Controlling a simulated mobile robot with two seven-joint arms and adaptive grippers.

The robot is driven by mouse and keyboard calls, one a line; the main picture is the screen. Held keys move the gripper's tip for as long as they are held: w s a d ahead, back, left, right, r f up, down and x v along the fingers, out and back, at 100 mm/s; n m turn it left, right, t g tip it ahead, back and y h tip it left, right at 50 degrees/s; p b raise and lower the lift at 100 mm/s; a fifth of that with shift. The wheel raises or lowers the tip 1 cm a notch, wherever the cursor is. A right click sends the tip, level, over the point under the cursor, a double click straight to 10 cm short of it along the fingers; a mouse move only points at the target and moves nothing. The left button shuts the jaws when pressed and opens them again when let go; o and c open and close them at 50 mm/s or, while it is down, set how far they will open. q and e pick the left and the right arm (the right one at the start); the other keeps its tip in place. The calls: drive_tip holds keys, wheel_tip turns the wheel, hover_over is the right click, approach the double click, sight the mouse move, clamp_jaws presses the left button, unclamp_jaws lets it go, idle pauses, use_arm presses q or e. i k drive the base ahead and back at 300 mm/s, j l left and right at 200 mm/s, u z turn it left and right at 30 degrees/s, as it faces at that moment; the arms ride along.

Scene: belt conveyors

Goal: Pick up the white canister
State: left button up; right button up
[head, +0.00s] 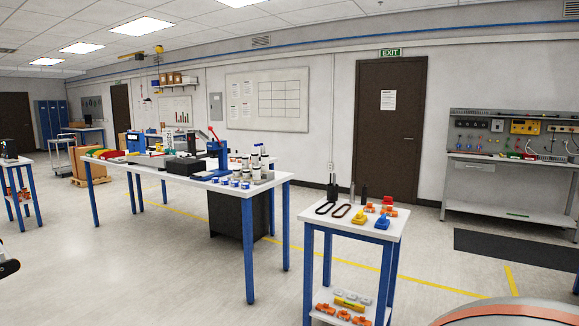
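Several small white canisters with dark bands or tops, one of them a white canister (256,172), stand at the right end of the long white table (276,178). They are small in the picture, and I cannot tell which one the task means. A black rounded part at the left edge looks like the tip of my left gripper (8,267); most of it is cut off. It is far from the canisters and I cannot see its fingers clearly. My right gripper is not in view.
Blue-and-white cups (233,183) and a blue press (218,158) share the long table. A smaller blue-legged table (345,231) with belts and coloured parts stands right of it. A black bin (240,222) sits underneath. Floor (150,285) in front is clear.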

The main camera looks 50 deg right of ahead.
sight(245, 165)
drive_tip(key=i+l+z, duration=0.2)
drive_tip(key=z, duration=0.2)
drive_tip(key=i+z, duration=0.65)
drive_tip(key=z, duration=0.2)
drive_tip(key=i+j+z, duration=0.1)
drive_tip(key=i, duration=0.3)
drive_tip(key=i+j+z, duration=0.15)
drive_tip(key=i, duration=0.25)
drive_tip(key=i+j+z, duration=0.1)
drive_tip(key=i, duration=0.3)
drive_tip(key=i+j, duration=0.3)
drive_tip(key=i, duration=0.2)
drive_tip(key=i+j, duration=0.35)
drive_tip(key=i, duration=0.1)
